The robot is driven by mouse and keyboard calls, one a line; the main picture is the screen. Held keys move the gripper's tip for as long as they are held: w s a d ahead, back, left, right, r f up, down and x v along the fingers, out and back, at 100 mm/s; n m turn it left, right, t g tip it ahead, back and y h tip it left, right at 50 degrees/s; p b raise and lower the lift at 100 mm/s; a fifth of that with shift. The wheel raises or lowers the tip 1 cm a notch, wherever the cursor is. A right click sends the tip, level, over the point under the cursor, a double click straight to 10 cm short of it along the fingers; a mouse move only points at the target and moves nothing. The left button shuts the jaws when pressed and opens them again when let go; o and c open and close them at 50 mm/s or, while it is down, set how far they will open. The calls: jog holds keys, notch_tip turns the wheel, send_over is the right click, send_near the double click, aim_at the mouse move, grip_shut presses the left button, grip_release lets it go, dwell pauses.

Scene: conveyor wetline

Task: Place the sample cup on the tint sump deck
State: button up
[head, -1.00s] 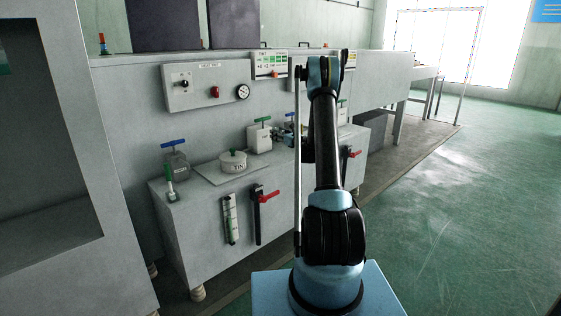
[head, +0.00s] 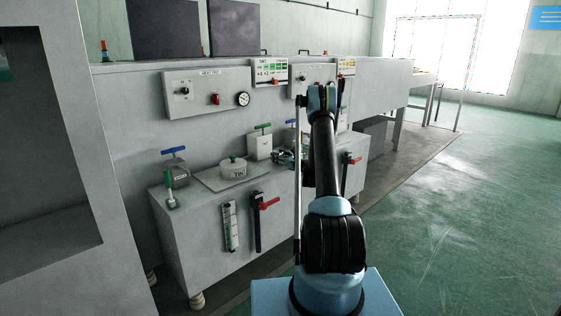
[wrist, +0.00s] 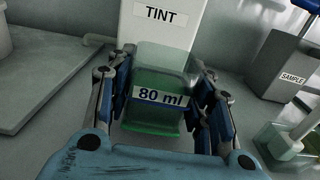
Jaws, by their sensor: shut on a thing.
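In the wrist view my gripper (wrist: 165,88) is shut on the sample cup (wrist: 155,118), a clear cup with green contents and a white "80 ml" label. The cup is between the two fingers, in front of a white box marked TINT (wrist: 163,15). I cannot tell whether its base touches the grey deck (wrist: 75,120). In the head view my gripper (head: 286,158) is low over the deck (head: 183,202), beside the white box with a green handle (head: 259,148). My arm partly hides it, and the cup is not clear there.
A raised plate (wrist: 35,90) lies at the left. In the head view a white lidded pot (head: 233,169) sits left of my gripper, below a control panel (head: 207,92).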

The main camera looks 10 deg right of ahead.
jog(key=shift+f, duration=0.45)
jog(key=o, duration=1.1)
jog(key=shift+f, duration=0.1)
jog(key=shift+o, duration=0.2)
